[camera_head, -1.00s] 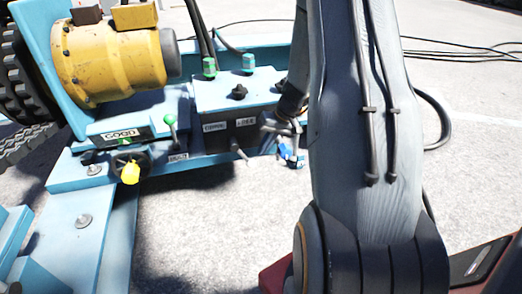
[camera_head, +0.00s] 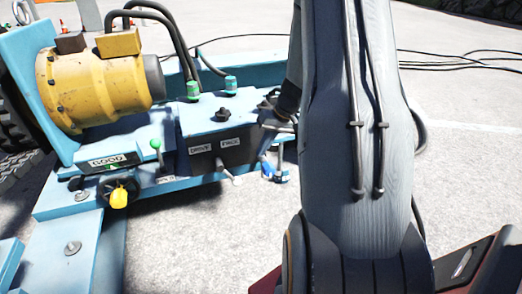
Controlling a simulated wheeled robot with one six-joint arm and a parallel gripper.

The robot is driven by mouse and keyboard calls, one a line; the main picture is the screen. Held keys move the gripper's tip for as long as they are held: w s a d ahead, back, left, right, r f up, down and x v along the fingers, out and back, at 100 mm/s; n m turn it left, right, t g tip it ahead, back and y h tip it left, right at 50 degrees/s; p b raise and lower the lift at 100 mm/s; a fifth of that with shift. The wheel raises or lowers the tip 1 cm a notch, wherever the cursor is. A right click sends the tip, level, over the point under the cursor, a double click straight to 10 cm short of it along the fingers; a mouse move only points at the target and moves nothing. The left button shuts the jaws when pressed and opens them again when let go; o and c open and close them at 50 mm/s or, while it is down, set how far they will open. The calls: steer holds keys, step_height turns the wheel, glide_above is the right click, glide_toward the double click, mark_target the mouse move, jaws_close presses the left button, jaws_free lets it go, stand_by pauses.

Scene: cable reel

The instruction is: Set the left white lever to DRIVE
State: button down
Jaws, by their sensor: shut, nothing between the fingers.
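A white lever (camera_head: 231,174) sticks out low at the front of the blue control box (camera_head: 205,120), pointing down and to the right. Whether it is the left one is unclear, and I cannot make out a second white lever. Above it are two small labels; the left label (camera_head: 201,149) seems to read DRIVE, and the right label (camera_head: 230,143) is too small to read surely. My gripper (camera_head: 269,123) is shut and empty at the right end of the box, above and right of the lever and apart from it. My own arm partly hides it.
A green-knobbed lever (camera_head: 157,150) and a yellow-handled valve (camera_head: 119,195) stand left of the box. A yellow motor (camera_head: 98,85) is at upper left. A blue-and-white part (camera_head: 272,172) sits just right of the lever. The pavement in front is clear.

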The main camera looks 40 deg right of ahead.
steer(key=s+a+r+n+g, duration=0.1)
steer(key=a+r, duration=0.3)
steer(key=a, duration=0.6)
steer(key=s+a+r+n+g, duration=0.15)
steer(key=a+r, duration=0.25)
steer(key=a, duration=0.6)
steer(key=s+a+r+n, duration=0.15)
steer(key=a+r, duration=0.25)
steer(key=a, duration=0.5)
steer(key=s+a+r+n, duration=0.3)
steer(key=s+a+r, duration=0.2)
steer(key=s+a, duration=0.55)
steer(key=s+a+r+n, duration=0.1)
steer(key=s+a, duration=0.2)
steer(key=s, duration=0.4)
steer(key=s+a+r+n+h, duration=0.1)
steer(key=s+a, duration=0.2)
steer(key=s, duration=0.5)
steer(key=shift+s+a+r+n+g, duration=0.15)
steer(key=shift+a+r+n+g, duration=0.05)
steer(key=shift+a+n+g, duration=0.25)
steer(key=shift+w+d+m, duration=0.25)
steer(key=shift+w+d, duration=0.1)
steer(key=shift+d, duration=0.3)
